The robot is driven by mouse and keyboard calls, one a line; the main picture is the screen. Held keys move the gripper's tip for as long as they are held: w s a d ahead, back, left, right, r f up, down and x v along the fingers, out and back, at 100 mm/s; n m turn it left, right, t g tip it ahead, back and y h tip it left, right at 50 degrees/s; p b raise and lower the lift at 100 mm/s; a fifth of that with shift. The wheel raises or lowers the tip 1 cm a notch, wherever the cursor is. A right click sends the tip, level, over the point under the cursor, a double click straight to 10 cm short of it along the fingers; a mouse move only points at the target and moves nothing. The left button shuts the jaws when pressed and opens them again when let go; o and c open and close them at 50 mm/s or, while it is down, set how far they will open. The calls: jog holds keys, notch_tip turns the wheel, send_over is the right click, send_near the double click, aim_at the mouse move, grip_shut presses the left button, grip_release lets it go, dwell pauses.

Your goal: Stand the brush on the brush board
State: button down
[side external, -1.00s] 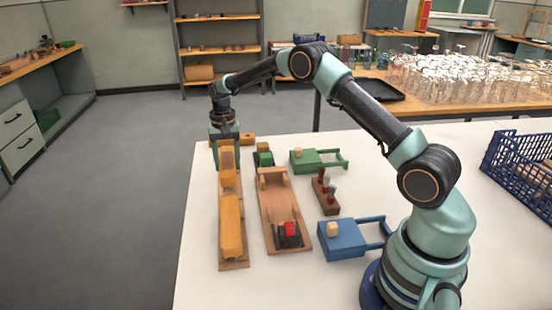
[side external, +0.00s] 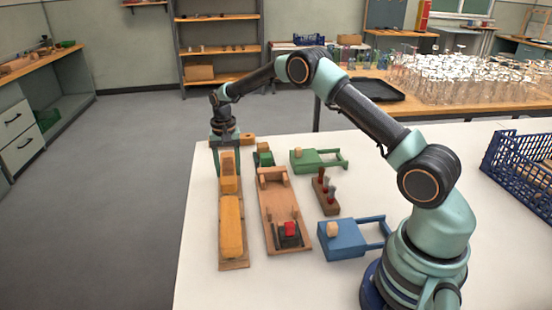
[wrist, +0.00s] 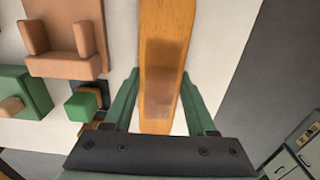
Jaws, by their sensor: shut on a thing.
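My gripper (side external: 227,162) is low at the far left of the white table. Its green fingers are on either side of an orange wooden piece, which looks like the brush (side external: 229,172), and are shut on it. In the wrist view the brush (wrist: 166,25) runs lengthwise between the fingers, with a darker patch on its middle. A narrow brown board, apparently the brush board (side external: 235,265), lies along the table's left side under a yellow-orange block (side external: 231,226). The brush's underside is hidden, so I cannot tell whether it touches the board.
A brown wooden fixture (side external: 270,207) with a red block (side external: 290,229) lies just right of the board. Green (side external: 316,161) and blue (side external: 343,238) handled blocks and a small rack with pegs (side external: 326,195) are farther right. A blue crate (side external: 520,170) stands at the right edge.

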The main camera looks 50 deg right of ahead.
jog(key=shift+f, duration=0.4)
dwell(0.4)
grip_release()
jog(key=shift+r, duration=4)
